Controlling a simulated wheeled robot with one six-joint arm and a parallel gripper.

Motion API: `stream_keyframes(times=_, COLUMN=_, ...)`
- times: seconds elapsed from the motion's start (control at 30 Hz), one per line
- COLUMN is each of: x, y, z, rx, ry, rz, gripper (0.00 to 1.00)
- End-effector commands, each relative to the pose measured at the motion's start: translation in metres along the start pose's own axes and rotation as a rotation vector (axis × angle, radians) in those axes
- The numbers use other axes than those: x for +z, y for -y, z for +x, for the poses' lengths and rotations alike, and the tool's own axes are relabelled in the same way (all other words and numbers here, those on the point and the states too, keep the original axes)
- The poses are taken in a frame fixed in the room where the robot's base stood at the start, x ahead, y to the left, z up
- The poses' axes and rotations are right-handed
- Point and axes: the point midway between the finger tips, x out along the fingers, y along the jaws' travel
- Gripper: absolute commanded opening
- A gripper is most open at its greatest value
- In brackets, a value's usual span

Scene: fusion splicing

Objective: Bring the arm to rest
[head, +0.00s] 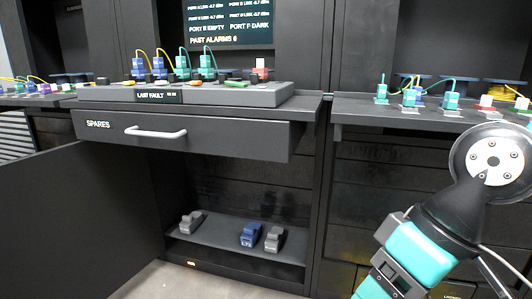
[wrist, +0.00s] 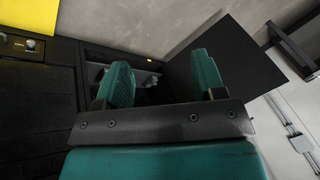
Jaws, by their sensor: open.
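My gripper (wrist: 160,82) shows in the wrist view with its two teal fingers apart and nothing between them. In the head view my arm stands at the right, in front of the right-hand cabinet, and the fingertips are not visible there. The gripper touches nothing that I can see.
A drawer marked SPARES (head: 190,134) sticks out below the grey panel (head: 215,95). Below it, an open shelf (head: 215,240) holds a grey device (head: 191,222), a blue one (head: 251,235) and another grey one (head: 274,239). A dark door (head: 75,220) stands open at the left.

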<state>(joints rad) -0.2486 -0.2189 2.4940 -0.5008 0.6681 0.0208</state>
Motion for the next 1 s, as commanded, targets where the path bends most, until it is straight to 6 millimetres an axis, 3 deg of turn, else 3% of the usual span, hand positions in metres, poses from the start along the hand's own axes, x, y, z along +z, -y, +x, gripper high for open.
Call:
stream_keyframes(times=0.1, x=0.04, y=0.01, z=-0.005, rx=0.024, ry=0.051, rz=-0.04, gripper=0.63)
stream_keyframes(times=0.13, x=0.032, y=0.014, z=-0.019, rx=0.022, ry=0.05, rz=-0.036, gripper=0.63)
stream_keyframes(times=0.47, x=0.009, y=0.04, z=-0.097, rx=0.02, ry=0.048, rz=-0.032, gripper=0.63)
stream_keyframes(times=1.0, x=-0.039, y=0.103, z=-0.28, rx=0.02, ry=0.047, rz=-0.032, gripper=0.63)
